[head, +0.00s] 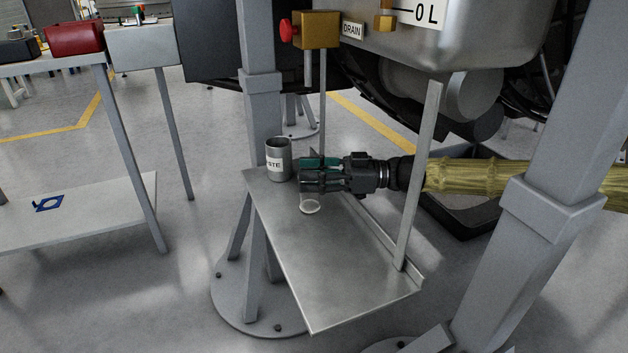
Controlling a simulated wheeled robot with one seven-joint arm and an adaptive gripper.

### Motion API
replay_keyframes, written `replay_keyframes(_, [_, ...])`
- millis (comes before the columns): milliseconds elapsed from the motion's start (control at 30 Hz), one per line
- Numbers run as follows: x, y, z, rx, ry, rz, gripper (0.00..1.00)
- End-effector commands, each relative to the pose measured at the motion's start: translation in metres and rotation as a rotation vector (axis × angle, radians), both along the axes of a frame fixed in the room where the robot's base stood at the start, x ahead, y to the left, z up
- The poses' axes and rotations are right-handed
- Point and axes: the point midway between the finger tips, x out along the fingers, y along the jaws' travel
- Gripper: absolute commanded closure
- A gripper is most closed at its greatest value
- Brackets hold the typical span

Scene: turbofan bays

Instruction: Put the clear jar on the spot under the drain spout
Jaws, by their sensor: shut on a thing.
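My gripper (308,180) reaches in from the right, low over the metal shelf, and is shut on the clear jar (310,208). Only the jar's pale round lower part shows below the fingers; the rest is hidden by them. I cannot tell whether the jar touches the shelf. The drain spout (322,95) is a thin grey pipe that comes down from a brass valve block with a red knob (286,31). Its lower end is hidden behind the gripper. I cannot make out a marked spot on the shelf.
A grey waste can (278,160) stands at the shelf's back left corner, close to my fingertips. The metal shelf (325,265) is bare in front. A slanted strut (420,175) rises at its right edge. A thick grey post (530,190) stands further right.

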Motion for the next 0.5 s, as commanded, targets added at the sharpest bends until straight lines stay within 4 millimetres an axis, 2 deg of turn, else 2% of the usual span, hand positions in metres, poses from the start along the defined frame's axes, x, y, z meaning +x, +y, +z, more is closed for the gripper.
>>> replay_keyframes(467, [0.0000,0.0002,-0.0081,0.000,-0.001,0.000,0.82])
replay_keyframes(500, [0.0000,0.0002,-0.0078,0.000,-0.001,0.000,0.60])
